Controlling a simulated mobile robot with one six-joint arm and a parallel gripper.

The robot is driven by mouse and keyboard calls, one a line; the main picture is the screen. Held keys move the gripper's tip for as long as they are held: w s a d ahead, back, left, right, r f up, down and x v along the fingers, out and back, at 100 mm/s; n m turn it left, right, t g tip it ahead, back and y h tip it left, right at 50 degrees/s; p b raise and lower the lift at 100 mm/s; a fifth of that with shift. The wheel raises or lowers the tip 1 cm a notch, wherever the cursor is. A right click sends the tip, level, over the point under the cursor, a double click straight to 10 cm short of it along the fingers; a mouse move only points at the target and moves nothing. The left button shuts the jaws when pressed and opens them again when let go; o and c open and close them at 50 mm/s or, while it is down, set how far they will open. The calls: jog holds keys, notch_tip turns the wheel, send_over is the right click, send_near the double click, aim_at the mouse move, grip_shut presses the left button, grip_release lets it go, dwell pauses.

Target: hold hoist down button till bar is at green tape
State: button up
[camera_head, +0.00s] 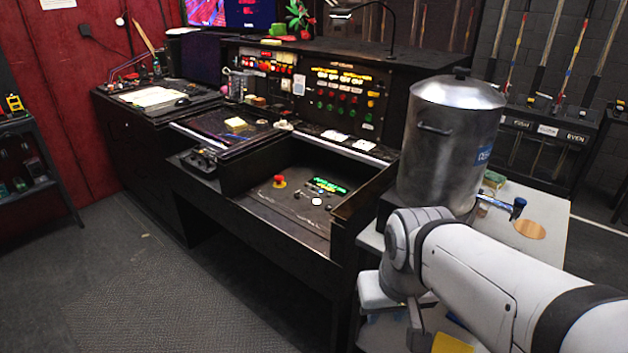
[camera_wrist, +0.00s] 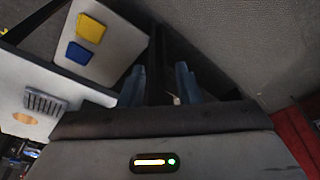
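The black console (camera_head: 255,225) stands in the middle of the head view. Its low recessed panel holds a red mushroom button (camera_head: 279,181), a round white button (camera_head: 317,201) and a small green-lit display (camera_head: 328,186). An upright panel behind has rows of coloured buttons (camera_head: 340,95). I cannot tell which button is hoist down. I cannot make out the hoist bar or green tape for certain. My gripper (camera_wrist: 159,84) shows in the wrist view with two bluish fingers apart and nothing seen between them. The head view does not show its fingers, and it is away from the console buttons.
A large metal urn (camera_head: 448,140) with a tap stands on a pale side table (camera_head: 545,205) right of the console, beside my arm. The grey floor (camera_head: 120,270) at front left is clear.

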grip_shut()
dwell(0.3)
jog(key=shift+a, duration=0.1)
dwell(1.4)
